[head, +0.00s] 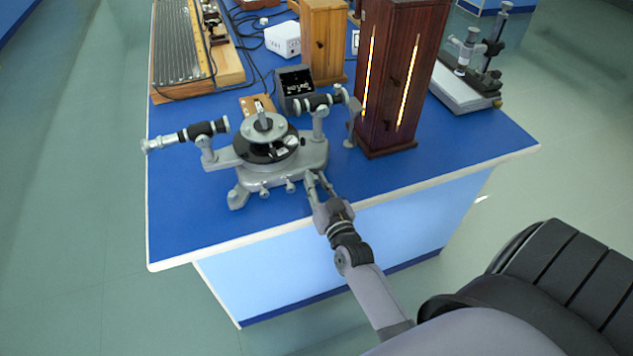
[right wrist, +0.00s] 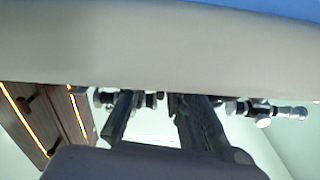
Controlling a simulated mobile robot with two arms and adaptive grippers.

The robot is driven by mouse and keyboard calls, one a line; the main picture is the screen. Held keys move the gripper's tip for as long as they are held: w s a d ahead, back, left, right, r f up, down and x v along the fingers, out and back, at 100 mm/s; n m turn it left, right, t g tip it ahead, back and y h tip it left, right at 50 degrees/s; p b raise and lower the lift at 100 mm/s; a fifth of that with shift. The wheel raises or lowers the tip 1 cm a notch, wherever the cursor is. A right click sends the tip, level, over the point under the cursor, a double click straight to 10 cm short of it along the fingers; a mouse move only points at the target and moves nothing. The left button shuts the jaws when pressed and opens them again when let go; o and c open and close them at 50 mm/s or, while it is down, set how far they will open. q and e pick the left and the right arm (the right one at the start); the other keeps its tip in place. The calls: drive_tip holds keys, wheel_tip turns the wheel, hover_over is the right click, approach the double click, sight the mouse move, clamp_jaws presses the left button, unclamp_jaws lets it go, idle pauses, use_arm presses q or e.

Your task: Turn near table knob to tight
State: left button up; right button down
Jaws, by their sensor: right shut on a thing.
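The grey spectrometer (head: 312,158) stands on the blue bench top, with a round table (head: 263,128) in its middle and telescope tubes to either side. Two small knobs, a left one (head: 264,192) and a right one (head: 290,186), stick out at the front of its base. My right gripper (head: 318,182) is at the front right of the base, to the right of these knobs. Its fingers are shut on a small part there, seemingly the near table knob, which they hide. In the right wrist view the fingers (right wrist: 158,115) reach up against a pale grey surface. My left gripper is out of view.
A dark wooden lamp box (head: 400,75) with glowing slits stands right of the spectrometer. A small black box (head: 295,85) and a wooden cabinet (head: 324,45) stand behind it. The bench top (head: 190,235) is clear at the front left.

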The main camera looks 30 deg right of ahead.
drive_tip(key=shift+m, duration=0.7)
drive_tip(key=c, duration=1.5)
unclamp_jaws()
drive_tip(key=shift+o, duration=0.2)
drive_tip(key=v, duration=1.2)
